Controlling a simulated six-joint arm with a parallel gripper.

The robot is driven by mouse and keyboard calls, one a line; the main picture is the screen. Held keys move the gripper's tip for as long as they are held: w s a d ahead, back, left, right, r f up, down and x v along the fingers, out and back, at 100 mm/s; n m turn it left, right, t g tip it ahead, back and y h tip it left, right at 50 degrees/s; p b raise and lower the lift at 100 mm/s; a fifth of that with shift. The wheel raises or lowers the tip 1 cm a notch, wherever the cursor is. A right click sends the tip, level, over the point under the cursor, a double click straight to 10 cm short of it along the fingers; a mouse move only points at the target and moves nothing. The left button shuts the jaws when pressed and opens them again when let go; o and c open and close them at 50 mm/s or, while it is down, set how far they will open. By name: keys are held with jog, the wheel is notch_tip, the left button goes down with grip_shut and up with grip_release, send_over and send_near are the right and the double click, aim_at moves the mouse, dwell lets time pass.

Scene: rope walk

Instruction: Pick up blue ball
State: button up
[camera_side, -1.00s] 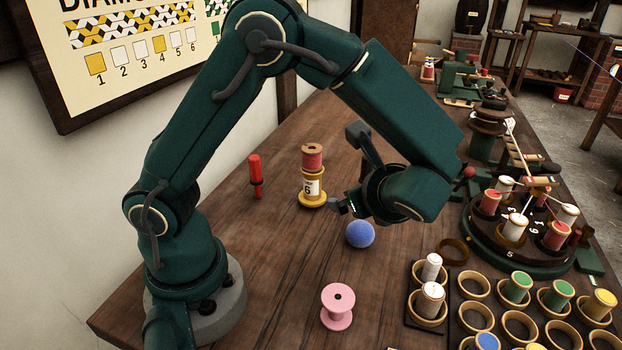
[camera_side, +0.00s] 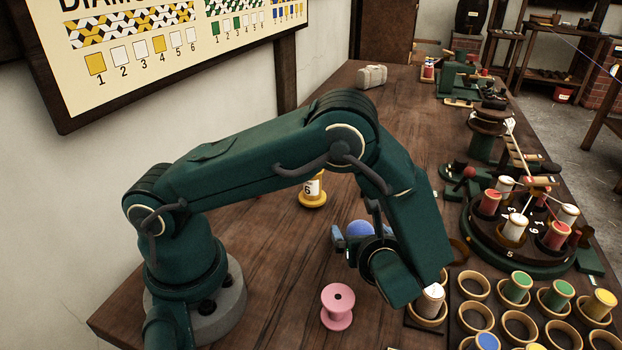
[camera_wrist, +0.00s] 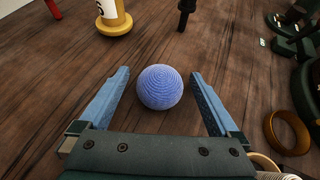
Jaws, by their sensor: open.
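The blue ball (camera_side: 360,231) rests on the wooden table, partly hidden by my gripper in the side view. In the wrist view the blue ball (camera_wrist: 160,87) lies between the far ends of the two blue fingers, with a clear gap on each side. My gripper (camera_wrist: 158,88) is open and low over the table, its fingers pointing toward the yellow-based stand. It also shows in the side view (camera_side: 355,236), close around the ball. I cannot tell whether either finger touches the table.
A pink spool (camera_side: 338,306) stands in front of the ball. A yellow-based stand marked 6 (camera_side: 312,190) is behind it. To the right are a rack of rings and spools (camera_side: 474,286), a loose brown ring (camera_wrist: 287,132) and a round carousel (camera_side: 520,262). Table left of the ball is bare.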

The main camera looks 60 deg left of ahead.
jog(key=c, duration=1.4)
jog(key=shift+c, duration=0.2)
jog(key=shift+r, duration=0.1)
